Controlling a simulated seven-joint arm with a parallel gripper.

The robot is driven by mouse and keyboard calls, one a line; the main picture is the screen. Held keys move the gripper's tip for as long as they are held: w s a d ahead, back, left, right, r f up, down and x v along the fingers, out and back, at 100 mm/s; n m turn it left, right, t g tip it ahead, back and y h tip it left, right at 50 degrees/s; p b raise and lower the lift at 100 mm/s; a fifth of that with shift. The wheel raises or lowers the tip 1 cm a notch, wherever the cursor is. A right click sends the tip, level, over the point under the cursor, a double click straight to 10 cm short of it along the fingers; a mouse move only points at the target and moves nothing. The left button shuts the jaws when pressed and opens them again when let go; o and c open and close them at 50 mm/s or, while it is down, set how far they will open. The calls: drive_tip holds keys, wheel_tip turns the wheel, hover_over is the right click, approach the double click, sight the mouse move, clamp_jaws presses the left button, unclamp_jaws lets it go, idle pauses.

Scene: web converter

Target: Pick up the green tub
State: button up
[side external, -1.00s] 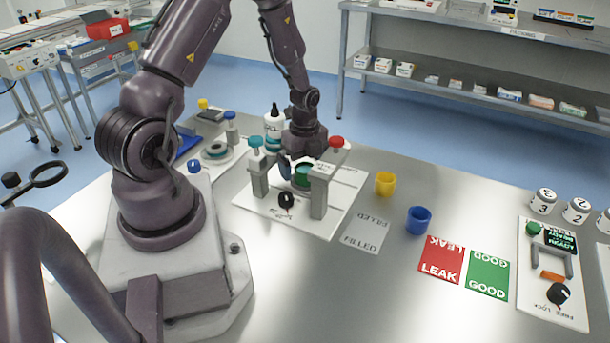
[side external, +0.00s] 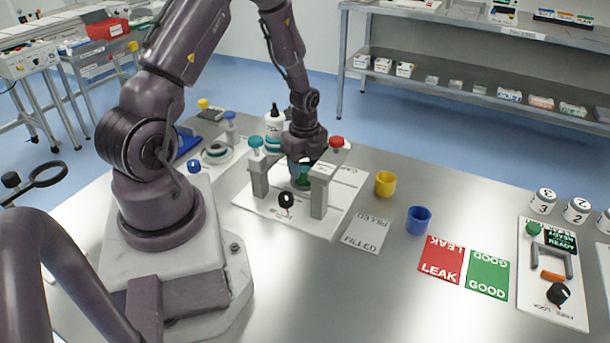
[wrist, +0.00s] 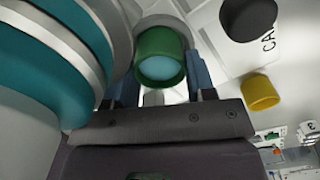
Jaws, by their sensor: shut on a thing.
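The green tub (side external: 302,180) is on the white board (side external: 338,212) between two grey posts, partly hidden by my gripper (side external: 302,164). In the wrist view the green tub (wrist: 158,42) sits between the two blue-grey fingers of my gripper (wrist: 163,72), and its inside looks pale blue. The gripper is shut on the tub. I cannot tell whether its base touches the board.
The posts carry a teal knob (side external: 255,142) and a red knob (side external: 337,142) close beside the gripper. A white bottle (side external: 273,122) stands behind. A yellow tub (side external: 385,184) and a blue tub (side external: 418,220) stand to the right. The front table is clear.

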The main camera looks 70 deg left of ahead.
drive_tip(key=shift+r, duration=3)
